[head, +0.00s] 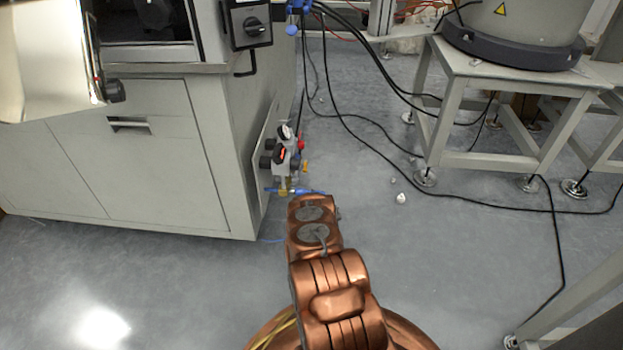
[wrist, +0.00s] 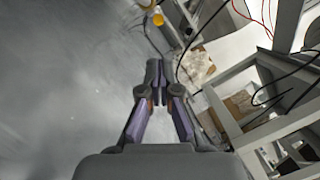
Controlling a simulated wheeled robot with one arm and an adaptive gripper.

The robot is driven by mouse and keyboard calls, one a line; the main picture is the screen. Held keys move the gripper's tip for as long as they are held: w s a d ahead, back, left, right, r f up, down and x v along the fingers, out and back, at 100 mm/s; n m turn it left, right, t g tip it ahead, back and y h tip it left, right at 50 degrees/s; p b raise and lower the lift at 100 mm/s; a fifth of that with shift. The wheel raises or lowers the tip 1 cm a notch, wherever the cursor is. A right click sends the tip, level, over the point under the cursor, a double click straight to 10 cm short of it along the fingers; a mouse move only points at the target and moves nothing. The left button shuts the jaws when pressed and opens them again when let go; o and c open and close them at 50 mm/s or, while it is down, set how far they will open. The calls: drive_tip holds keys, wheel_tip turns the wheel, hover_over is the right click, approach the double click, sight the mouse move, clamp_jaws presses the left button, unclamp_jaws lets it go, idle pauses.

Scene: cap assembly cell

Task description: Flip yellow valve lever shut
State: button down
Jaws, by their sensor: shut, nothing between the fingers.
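A valve and regulator unit (head: 284,158) is mounted on the side of the grey cabinet in the head view. A small yellow-orange part (head: 305,166), which looks like the valve lever, sits at its right side. A brass fitting with a blue hose is below it. In the wrist view, a small yellow piece (wrist: 158,19) shows near the top, beyond the fingertips; I cannot tell for sure that it is the lever. My gripper (wrist: 160,76) is shut and empty, apart from the yellow piece in the picture. In the head view my copper arm hides the gripper.
The grey cabinet (head: 150,170) stands at left. Black cables (head: 375,150) run across the floor to the right. A grey stand (head: 480,115) carries a round drum (head: 520,25). Open floor (head: 430,260) lies right of my arm.

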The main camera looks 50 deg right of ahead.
sight(305, 166)
drive_tip(key=shift+w, duration=0.1)
drive_tip(key=b+x, duration=0.4)
drive_tip(key=x, duration=0.6)
drive_tip(key=shift+a+r, duration=0.1)
drive_tip(key=shift+r, duration=0.05)
idle(0.4)
drive_tip(key=shift+g+y+p, duration=0.3)
drive_tip(key=shift+g+p, duration=0.1)
drive_tip(key=shift+p, duration=0.1)
